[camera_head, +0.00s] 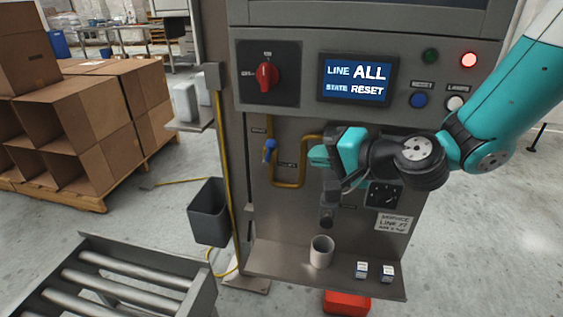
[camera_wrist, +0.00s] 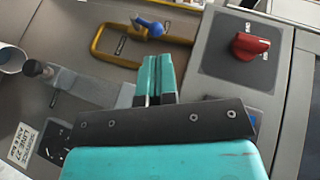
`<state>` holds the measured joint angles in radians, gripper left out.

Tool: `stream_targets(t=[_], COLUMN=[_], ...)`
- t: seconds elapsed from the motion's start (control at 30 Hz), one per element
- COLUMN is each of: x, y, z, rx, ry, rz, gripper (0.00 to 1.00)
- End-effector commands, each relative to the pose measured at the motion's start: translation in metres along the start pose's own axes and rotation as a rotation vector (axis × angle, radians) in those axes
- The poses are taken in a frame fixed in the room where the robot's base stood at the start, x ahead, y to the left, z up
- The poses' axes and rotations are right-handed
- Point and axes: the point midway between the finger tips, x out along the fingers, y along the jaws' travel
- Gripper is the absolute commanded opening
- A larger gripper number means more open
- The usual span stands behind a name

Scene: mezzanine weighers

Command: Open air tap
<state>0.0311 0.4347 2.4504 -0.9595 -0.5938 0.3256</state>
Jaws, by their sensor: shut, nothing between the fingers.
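The air tap has a blue handle (camera_head: 269,150) on a yellow pipe (camera_head: 288,186) on the cabinet's front, left of my gripper. The blue handle also shows at the top of the wrist view (camera_wrist: 150,27), with the yellow pipe (camera_wrist: 97,46) around it. In the head view the handle stands roughly upright. My gripper (camera_head: 318,155) is in front of the panel, to the right of the handle and apart from it. In the wrist view its teal fingers (camera_wrist: 157,75) are together with nothing between them, pointing toward the pipe.
A red rotary switch (camera_head: 267,76) and a lit screen (camera_head: 356,79) are above the tap. A shelf (camera_head: 270,256) below holds a cup (camera_head: 321,252) and two small blocks. A dark bin (camera_head: 209,212) hangs at left. A roller conveyor (camera_head: 120,283) stands front left.

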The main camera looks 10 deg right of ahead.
Motion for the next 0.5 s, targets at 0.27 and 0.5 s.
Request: stream_targets(t=[0.27,0.5], x=[0.014,0.055], y=[0.022,0.018], z=[-0.026,-0.031], rx=[0.117,0.112], ry=[0.126,0.123], rz=[-0.035,-0.036], gripper=[0.00,0.00])
